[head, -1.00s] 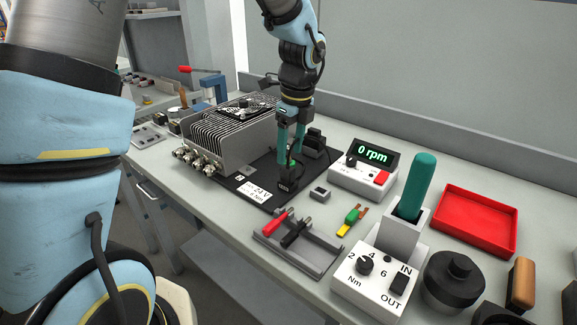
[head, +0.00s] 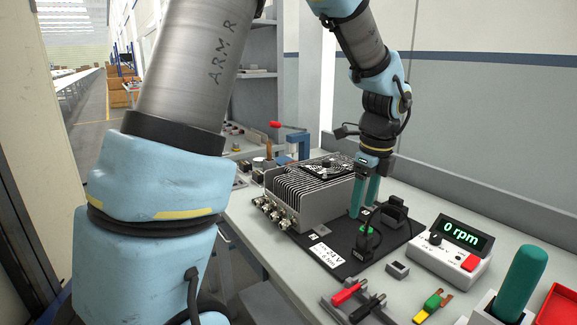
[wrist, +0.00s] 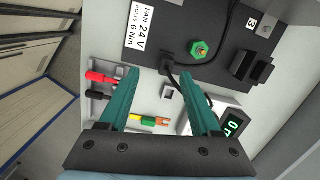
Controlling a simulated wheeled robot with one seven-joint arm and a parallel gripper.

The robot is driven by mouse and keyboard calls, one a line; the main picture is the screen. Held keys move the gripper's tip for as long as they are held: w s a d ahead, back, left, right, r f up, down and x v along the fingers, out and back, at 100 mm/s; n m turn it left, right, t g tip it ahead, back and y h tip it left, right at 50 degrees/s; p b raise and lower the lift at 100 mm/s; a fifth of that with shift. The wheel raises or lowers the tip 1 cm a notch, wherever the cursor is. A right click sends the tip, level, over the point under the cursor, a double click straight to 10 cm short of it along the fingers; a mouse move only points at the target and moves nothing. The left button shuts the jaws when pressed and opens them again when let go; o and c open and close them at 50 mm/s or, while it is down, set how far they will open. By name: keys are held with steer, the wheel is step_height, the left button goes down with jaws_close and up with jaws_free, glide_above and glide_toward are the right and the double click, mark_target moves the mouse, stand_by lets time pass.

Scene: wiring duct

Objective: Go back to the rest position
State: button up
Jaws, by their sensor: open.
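My gripper (head: 363,212) hangs with its teal fingers pointing down over the black board beside the finned heatsink block. It is apart and empty, with nothing seen between the fingers. In the wrist view my gripper (wrist: 162,62) shows two spread fingers, with the black plug (wrist: 169,66) and its cable just beyond the gap. In the head view the black plug (head: 364,247) stands on the board (head: 332,241), near a green post (head: 366,231) and in front of my fingers.
The finned block (head: 310,190) with a fan on top stands left of the gripper. The rpm display (head: 455,245) is on the right. A holder with red and black probes (head: 350,293) and a green-yellow piece (head: 432,304) lie in front. A grey wall rises behind the bench.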

steer(key=s+a+f+n, duration=0.1)
steer(key=s+a+n, duration=0.1)
steer(key=a+n, duration=1.1)
steer(key=s+a+f+n, duration=0.1)
steer(key=a+f+n, duration=0.1)
steer(key=a+n, duration=1.2)
steer(key=shift+s+a+f+t+h, duration=0.2)
steer(key=shift+s+a+t+h, duration=0.15)
steer(key=shift+a, duration=0.4)
